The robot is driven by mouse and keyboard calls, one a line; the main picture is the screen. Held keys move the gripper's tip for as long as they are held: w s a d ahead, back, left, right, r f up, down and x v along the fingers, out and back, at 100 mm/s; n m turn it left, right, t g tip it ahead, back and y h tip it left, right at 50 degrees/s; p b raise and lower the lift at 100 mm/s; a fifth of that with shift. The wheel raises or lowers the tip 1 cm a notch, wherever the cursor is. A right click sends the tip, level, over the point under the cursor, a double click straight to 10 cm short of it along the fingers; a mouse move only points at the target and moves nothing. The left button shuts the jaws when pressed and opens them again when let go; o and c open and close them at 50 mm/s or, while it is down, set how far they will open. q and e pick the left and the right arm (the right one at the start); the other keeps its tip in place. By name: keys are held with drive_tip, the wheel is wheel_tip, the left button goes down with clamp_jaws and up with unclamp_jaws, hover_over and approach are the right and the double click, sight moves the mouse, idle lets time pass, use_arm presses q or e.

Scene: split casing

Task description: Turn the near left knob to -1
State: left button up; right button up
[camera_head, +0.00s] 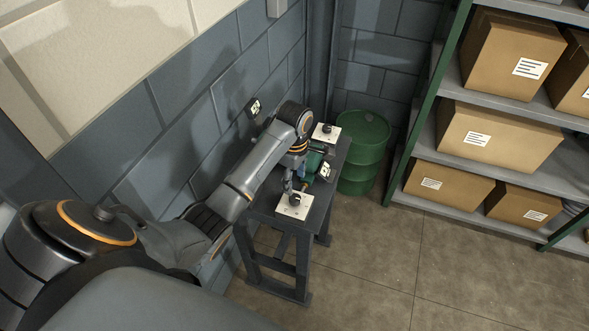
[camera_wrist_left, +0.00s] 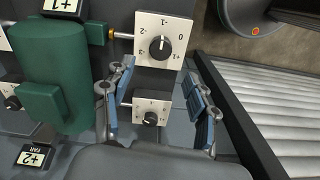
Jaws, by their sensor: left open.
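My left gripper (camera_head: 291,186) is open, pointing down over the near end of a dark stand. In the left wrist view its two blue-padded fingers (camera_wrist_left: 155,108) are spread either side of a small white dial plate with a black knob (camera_wrist_left: 151,118); no contact is visible. A larger white dial plate with a black knob (camera_wrist_left: 161,47) lies just beyond the fingertips, marked 0, -1 and +1. In the head view a near white plate with a dark knob (camera_head: 294,205) sits below the gripper. I cannot tell which is the near left knob. My right gripper is not in view.
A green casing (camera_wrist_left: 48,75) stands beside the plates, with a +1 sign (camera_wrist_left: 66,8) and a +2 FAR sign (camera_wrist_left: 35,157). Another white plate (camera_head: 326,133) is at the stand's far end. A green drum (camera_head: 363,150) and a shelf of boxes (camera_head: 495,135) stand beyond.

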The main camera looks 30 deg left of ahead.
use_arm(q)
wheel_tip(320, 180, up, 4)
idle(0.6)
